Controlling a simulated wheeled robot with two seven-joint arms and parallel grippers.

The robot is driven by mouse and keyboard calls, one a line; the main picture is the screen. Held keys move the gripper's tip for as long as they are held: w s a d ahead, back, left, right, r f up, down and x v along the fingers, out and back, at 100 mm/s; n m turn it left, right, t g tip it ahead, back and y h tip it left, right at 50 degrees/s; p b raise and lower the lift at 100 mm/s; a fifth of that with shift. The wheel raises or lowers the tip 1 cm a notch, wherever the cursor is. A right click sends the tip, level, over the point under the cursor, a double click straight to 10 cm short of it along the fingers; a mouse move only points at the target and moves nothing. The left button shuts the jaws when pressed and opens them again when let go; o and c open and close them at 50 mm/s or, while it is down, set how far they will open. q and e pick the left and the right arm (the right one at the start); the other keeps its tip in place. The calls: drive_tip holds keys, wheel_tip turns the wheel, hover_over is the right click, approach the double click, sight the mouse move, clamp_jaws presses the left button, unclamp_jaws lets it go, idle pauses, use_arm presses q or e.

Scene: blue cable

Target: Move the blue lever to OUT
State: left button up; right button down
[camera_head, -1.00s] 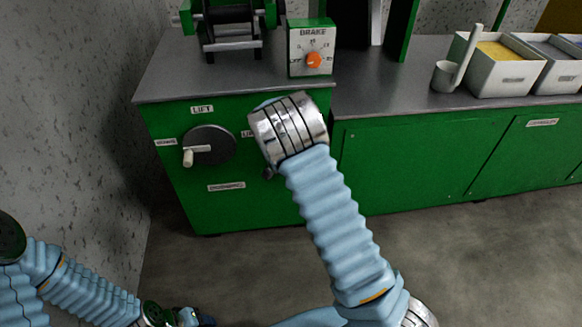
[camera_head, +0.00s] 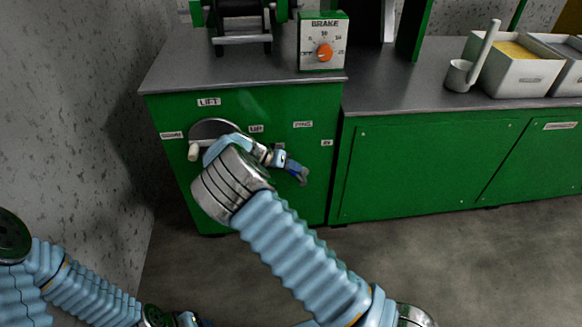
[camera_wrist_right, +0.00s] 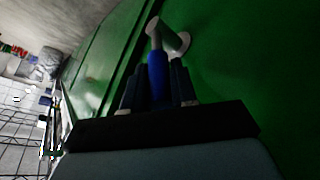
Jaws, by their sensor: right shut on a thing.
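The blue lever (camera_wrist_right: 158,75) shows in the right wrist view as a blue grip on a metal rod, with a round metal mount on the green panel. My right gripper (camera_wrist_right: 158,92) has its two dark fingers on either side of the blue grip and is shut on it. In the head view my right gripper (camera_head: 300,172) is at the green cabinet front, below a small label and left of another; the lever is hard to make out there. My left gripper (camera_head: 190,318) shows only partly at the bottom edge, and its fingers cannot be read.
The green cabinet (camera_head: 235,215) carries a round crank disc (camera_head: 212,128) with a pale handle (camera_head: 194,151), partly behind my right wrist. A BRAKE box with an orange knob (camera_head: 324,52) stands on top. White bins (camera_head: 512,75) and a ladle (camera_head: 460,75) stand right.

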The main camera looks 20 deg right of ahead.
drive_tip(key=shift+w, duration=0.1)
drive_tip(key=c, duration=0.9)
unclamp_jaws()
drive_tip(key=shift+f, duration=0.1)
drive_tip(key=shift+c, duration=0.2)
drive_tip(key=v, duration=1.3)
drive_tip(key=shift+a+r, duration=0.3)
drive_tip(key=shift+f, duration=0.1)
